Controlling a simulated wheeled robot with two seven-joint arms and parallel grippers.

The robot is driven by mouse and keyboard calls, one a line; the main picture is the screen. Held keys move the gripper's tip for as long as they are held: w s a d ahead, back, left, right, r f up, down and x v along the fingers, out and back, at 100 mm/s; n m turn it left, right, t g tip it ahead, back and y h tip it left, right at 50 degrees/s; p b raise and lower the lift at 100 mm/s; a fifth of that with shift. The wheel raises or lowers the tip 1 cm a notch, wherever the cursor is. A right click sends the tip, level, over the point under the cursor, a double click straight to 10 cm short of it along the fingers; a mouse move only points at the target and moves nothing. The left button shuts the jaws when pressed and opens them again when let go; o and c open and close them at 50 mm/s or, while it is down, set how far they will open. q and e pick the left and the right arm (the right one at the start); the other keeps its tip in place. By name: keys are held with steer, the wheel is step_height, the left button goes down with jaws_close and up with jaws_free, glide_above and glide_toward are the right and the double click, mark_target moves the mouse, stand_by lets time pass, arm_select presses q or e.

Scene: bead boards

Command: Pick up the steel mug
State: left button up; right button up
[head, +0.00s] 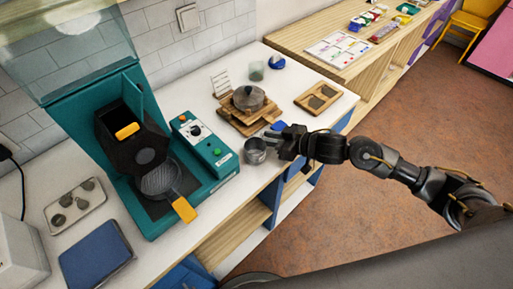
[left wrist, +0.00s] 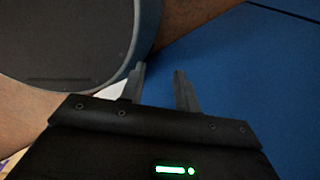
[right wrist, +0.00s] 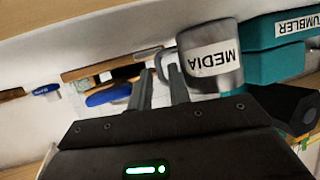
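The steel mug (head: 255,152) stands on the white counter near its front edge, right of the teal machine's control box. In the right wrist view the mug (right wrist: 212,68) carries a white "MEDIA" label, and its handle reaches toward the fingertips. My right gripper (head: 272,134) is beside the mug, on its right. In the right wrist view this gripper (right wrist: 159,78) is open, with the handle near the gap between its fingers; I cannot tell whether they touch it. My left gripper (left wrist: 157,75) is open and empty in the left wrist view, and out of the head view.
The teal machine (head: 215,172) stands left of the mug. A pot (head: 248,98) on wooden boards is behind it. A wooden tray (head: 317,97) is to the back right. A blue surface (left wrist: 240,60) lies beyond my left gripper.

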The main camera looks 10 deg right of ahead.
steer(key=shift+w+a+f, duration=0.25)
steer(key=shift+w+a, duration=0.15)
steer(key=shift+a, duration=0.05)
jaws_close()
steer(key=shift+r, duration=0.1)
steer(key=shift+r, duration=0.55)
steer(key=s+d+r+p, duration=0.2)
steer(key=s+d+r, duration=0.3)
steer(key=s+r, duration=0.6)
steer(key=shift+s+r, duration=0.35)
steer(key=shift+s, duration=0.65)
steer(key=shift+d, duration=0.1)
